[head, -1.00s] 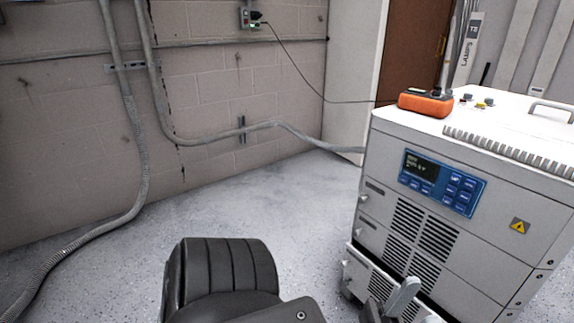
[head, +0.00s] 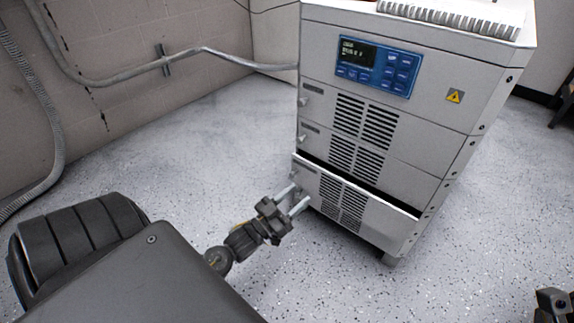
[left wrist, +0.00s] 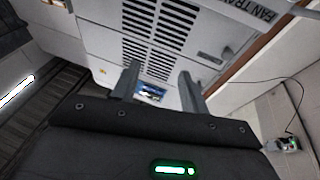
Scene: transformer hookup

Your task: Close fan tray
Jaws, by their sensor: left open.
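The fan tray (head: 385,224) is the lowest front panel of the white cabinet. It stands out from the cabinet, with a dark gap along its top edge. Its printed label (left wrist: 255,12) shows partly in the left wrist view. My left gripper (head: 297,197) is open and empty in front of the tray's left part, fingers toward its face. I cannot tell whether the fingertips touch it. In the left wrist view its two fingers (left wrist: 160,85) stand apart before the vented panels. A dark part at the lower right edge (head: 553,303) may be my right gripper; its jaws are unclear.
The cabinet (head: 450,125) has a blue display panel (head: 377,66) and vented panels above the tray. Speckled floor is clear left and right of it. A conduit (head: 115,78) runs along the block wall at the left.

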